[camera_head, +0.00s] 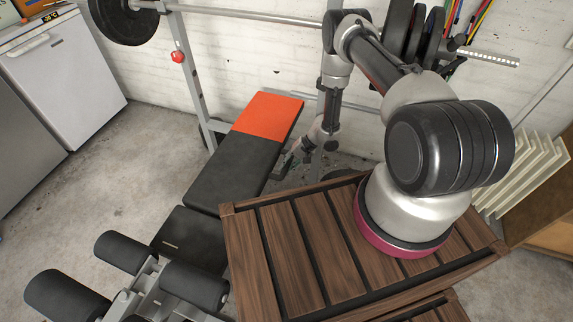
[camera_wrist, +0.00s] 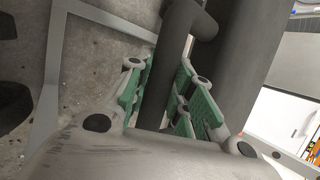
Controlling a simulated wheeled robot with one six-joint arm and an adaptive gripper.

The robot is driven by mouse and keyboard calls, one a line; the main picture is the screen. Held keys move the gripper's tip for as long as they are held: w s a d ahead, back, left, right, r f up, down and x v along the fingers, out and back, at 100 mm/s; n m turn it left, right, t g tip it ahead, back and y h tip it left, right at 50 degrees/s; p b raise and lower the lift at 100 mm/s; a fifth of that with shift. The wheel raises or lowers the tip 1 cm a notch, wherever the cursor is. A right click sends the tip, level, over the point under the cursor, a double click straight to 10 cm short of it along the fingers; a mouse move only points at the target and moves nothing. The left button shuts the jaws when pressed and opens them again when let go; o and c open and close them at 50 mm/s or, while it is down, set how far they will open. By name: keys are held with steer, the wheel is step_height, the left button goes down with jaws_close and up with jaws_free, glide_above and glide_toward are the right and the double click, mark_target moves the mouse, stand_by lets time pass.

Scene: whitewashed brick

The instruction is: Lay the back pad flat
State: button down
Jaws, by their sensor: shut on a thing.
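The weight bench's back pad (camera_head: 235,165) is black with an orange-red top section, and it extends away from the black seat pad (camera_head: 190,240). Its exact tilt is hard to judge from above. My gripper (camera_head: 286,165) is at the right edge of the back pad. In the wrist view, my gripper's green-padded fingers (camera_wrist: 160,97) are shut on a dark bar (camera_wrist: 176,60) that bends near its upper end. The broad dark side of the back pad (camera_wrist: 243,60) is just right of the bar. The join between bar and pad is not clear.
A barbell (camera_head: 250,17) with plates rests on the rack upright (camera_head: 190,80) behind the bench. Leg rollers (camera_head: 125,252) are at the front left. A slatted wooden top (camera_head: 290,250) lies at right beneath my arm. A white fridge (camera_head: 65,80) stands at left; floor between is clear.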

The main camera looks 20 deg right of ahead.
steer(key=shift+s+d+f, duration=0.1)
steer(key=shift+f, duration=0.2)
steer(key=c, duration=1.3)
jaws_free()
steer(key=shift+o, duration=0.2)
step_height(320, 180, up, 10)
steer(key=shift+r, duration=0.1)
